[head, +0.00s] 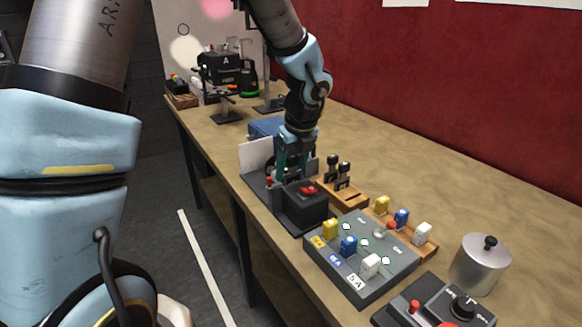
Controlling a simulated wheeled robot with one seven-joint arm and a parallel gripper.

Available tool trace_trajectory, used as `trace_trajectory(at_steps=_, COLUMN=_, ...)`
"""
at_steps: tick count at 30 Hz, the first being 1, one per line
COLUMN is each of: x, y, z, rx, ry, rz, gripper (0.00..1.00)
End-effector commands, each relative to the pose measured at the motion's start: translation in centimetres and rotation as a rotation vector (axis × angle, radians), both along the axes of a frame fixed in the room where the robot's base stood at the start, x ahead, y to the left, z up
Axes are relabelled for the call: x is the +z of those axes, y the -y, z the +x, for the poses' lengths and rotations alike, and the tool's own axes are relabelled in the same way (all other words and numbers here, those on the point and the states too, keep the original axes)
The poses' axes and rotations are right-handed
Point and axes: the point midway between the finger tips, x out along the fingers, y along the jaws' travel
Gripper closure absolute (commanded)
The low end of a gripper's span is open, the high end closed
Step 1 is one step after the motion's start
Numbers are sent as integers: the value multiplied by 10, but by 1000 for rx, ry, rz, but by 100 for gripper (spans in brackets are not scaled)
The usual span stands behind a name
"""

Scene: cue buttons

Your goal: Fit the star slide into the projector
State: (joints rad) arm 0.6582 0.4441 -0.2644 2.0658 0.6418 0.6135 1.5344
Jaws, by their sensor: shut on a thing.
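My gripper (291,168), with teal fingers, points down at the black device on the bench. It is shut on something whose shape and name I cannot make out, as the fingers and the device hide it. A black machine marked "A" (226,66), which looks like the projector, stands at the far left end of the bench, away from my gripper. Pink and whitish light spots show on the pale panel behind it. A wooden holder (183,100) with small coloured pieces is to its left. I cannot pick out the star slide.
The black device (303,207) has a red part on top. A wooden rack with two black-handled pieces (340,174) stands to its right. Nearer are a grey fuse panel (361,256), a metal canister (480,264) and a black control box (432,304).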

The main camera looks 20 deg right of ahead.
Motion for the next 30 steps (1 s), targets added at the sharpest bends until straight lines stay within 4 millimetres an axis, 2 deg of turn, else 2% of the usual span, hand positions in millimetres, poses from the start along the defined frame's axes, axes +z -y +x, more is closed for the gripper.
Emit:
trace_trajectory(at_steps=1, x=0, y=0, z=0, rx=0, ry=0, rz=0, gripper=95)
trace_trajectory(at_steps=2, x=0, y=0, z=0, rx=0, ry=-1, rz=0, gripper=35)
trace_trajectory(at_steps=10, x=0, y=0, z=0, rx=0, ry=-1, rz=1, gripper=5)
trace_trajectory(at_steps=15, x=0, y=-1, z=0, rx=1, ry=-2, rz=3, gripper=4)
trace_trajectory(at_steps=16, x=-1, y=-1, z=0, rx=2, ry=-2, rz=3, gripper=13)
trace_trajectory(at_steps=18, x=-1, y=-2, z=0, rx=2, ry=-2, rz=3, gripper=6)
trace_trajectory(at_steps=30, x=5, y=-2, z=0, rx=3, ry=-2, rz=5, gripper=6)
